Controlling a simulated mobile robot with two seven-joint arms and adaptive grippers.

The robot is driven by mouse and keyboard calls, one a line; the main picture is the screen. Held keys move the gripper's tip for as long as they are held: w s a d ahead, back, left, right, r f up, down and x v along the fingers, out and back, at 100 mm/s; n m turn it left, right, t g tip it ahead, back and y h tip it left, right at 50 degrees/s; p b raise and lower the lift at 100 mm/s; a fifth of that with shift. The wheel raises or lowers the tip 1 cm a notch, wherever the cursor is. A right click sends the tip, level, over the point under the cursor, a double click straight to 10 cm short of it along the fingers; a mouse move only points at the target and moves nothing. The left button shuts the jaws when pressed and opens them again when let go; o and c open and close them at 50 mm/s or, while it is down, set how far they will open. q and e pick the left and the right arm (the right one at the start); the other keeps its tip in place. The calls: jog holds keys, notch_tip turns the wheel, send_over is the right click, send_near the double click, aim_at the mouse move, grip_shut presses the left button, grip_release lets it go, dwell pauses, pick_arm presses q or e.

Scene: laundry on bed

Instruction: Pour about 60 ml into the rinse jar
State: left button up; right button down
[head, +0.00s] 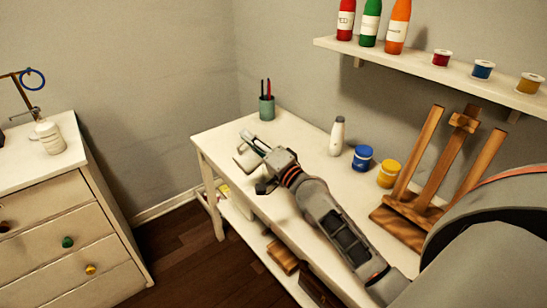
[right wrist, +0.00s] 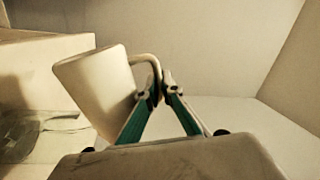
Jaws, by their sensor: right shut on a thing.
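My right gripper (head: 260,160) is over the far left part of the white table in the head view. In the right wrist view its fingers (right wrist: 160,90) are shut on the handle of a white jug (right wrist: 96,88), which looks tilted in that view. Only a small pale part of the jug (head: 246,159) shows beside the gripper in the head view. A clear glass-like thing (right wrist: 45,135) at the lower left of the right wrist view may be the rinse jar; I cannot tell for sure. No liquid is visible. My left gripper is not in view.
On the table (head: 215,135) stand a green brush cup (head: 266,107), a white bottle (head: 337,136), a blue pot (head: 362,158), a yellow pot (head: 388,174) and a wooden easel (head: 425,190). A wall shelf (head: 400,65) holds bottles and spools. A dresser (head: 65,205) stands left.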

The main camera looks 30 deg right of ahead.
aim_at(241, 145)
jog(key=shift+d+r, duration=0.15)
jog(key=shift+d+r+m, duration=0.15)
jog(key=shift+d+m, duration=0.1)
jog(key=shift+m, duration=0.15)
dwell(0.4)
jog(key=shift+d+r+p, duration=0.1)
jog(key=shift+d+p, duration=0.2)
dwell(0.3)
jog(key=shift+a, duration=0.15)
jog(key=shift+s+a+f+n+b, duration=0.15)
jog(key=shift+a+f+n+b, duration=0.35)
jog(key=shift+a+f+n, duration=0.45)
jog(key=shift+a+r+n+g+y+p, duration=0.15)
jog(key=shift+a+r+n+p, duration=0.1)
jog(key=shift+n+p, duration=0.25)
jog(key=shift+a+r+n+g+y+p, duration=0.15)
jog(key=shift+r+n+p, duration=0.15)
jog(key=shift+n, duration=0.35)
jog(key=shift+a+f+n, duration=0.1)
jog(key=shift+f+n, duration=0.2)
jog(key=shift+f, duration=0.15)
jog(key=shift+a+f+n+y, duration=0.35)
jog(key=shift+f+n, duration=0.3)
jog(key=shift+n, duration=0.15)
jog(key=shift+a+f+n, duration=0.3)
jog(key=shift+n, duration=0.1)
